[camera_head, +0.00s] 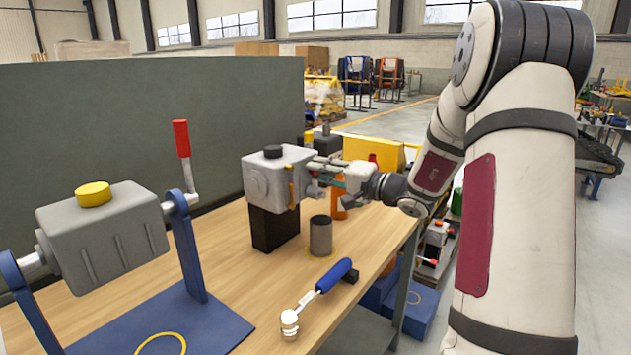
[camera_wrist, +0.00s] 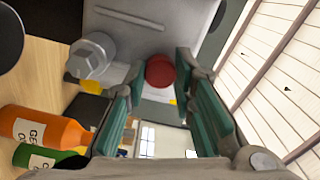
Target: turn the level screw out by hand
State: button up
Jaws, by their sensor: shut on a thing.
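The grey gearbox (camera_head: 265,180) with a black cap on top stands on a black block on the bench. Its side face also shows in the wrist view (camera_wrist: 125,35). The round red screw head (camera_wrist: 160,71), which I take for the level screw, sits at that face. My gripper (camera_head: 322,170) is at the gearbox's right side. In the wrist view its green-padded fingers (camera_wrist: 155,95) are on either side of the red head and shut on it. The screw's thread is hidden. A grey hex plug (camera_wrist: 92,58) sits beside it on the same face.
A ratchet wrench with a blue handle (camera_head: 334,276) and a dark grey cup (camera_head: 321,236) are on the wooden bench (camera_head: 225,240). A second grey housing (camera_head: 105,235) hangs in a blue stand at left. An orange bottle (camera_wrist: 45,128) and a green bottle (camera_wrist: 45,157) are close to my gripper.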

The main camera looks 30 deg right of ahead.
jog(key=shift+f+n+b, duration=0.15)
jog(key=shift+n+b, duration=2.25)
jog(key=shift+b, duration=3.05)
jog(key=n+b, duration=0.3)
jog(key=b, duration=0.4)
jog(key=shift+a, duration=0.1)
jog(key=shift+r, duration=0.2)
jog(key=o, duration=0.9)
jog(key=shift+o, duration=0.2)
